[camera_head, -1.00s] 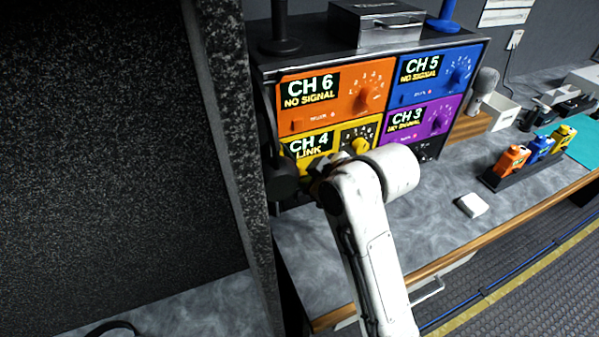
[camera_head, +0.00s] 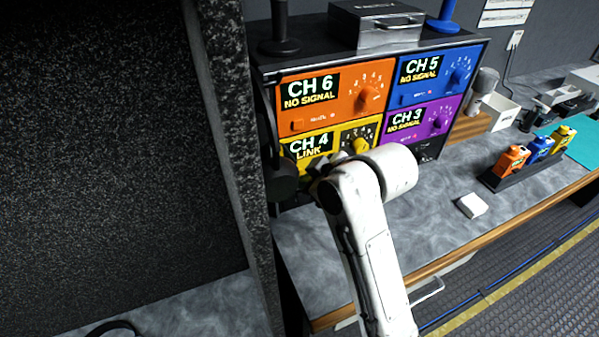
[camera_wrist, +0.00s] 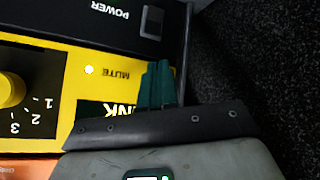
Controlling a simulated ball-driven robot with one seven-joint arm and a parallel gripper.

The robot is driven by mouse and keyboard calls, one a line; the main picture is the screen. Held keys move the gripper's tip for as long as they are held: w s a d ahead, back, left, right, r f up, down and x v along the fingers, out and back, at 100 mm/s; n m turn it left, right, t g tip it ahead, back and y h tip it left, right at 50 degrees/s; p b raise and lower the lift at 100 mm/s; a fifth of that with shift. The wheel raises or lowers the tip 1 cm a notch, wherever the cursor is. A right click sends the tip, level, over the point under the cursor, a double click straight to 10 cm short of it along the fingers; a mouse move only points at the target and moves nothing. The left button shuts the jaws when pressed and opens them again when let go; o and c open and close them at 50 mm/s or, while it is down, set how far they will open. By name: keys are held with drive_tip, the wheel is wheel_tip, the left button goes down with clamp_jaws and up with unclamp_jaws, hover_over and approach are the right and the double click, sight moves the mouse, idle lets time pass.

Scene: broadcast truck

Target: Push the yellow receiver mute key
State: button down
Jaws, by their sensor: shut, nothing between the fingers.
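The yellow receiver (camera_head: 298,147) is the lower left unit in the rack in the head view. Its screen reads CH 4 LINK. My arm covers its lower part there. In the wrist view its yellow face (camera_wrist: 75,90) shows a MUTE label, a lit pale indicator and a round yellow knob (camera_wrist: 12,90). My gripper (camera_wrist: 157,82) is shut and empty. Its teal fingertips are at the yellow face, beside the MUTE label. The mute key itself is not visible; the fingers may hide it. I cannot tell whether the fingertips touch it.
An orange CH 6 unit (camera_head: 345,100) is directly above, with a blue CH 5 unit (camera_head: 425,90) and a purple CH 3 unit (camera_head: 408,136) to the right. A black panel with a POWER switch (camera_wrist: 125,22) adjoins the yellow face. A dark speckled wall (camera_head: 235,120) stands close on the left.

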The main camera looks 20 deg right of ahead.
drive_tip(key=shift+w, duration=0.45)
idle(0.3)
drive_tip(key=shift+s+p, duration=0.6)
drive_tip(key=shift+p, duration=0.05)
drive_tip(key=s+p, duration=0.3)
drive_tip(key=s, duration=0.3)
idle(0.4)
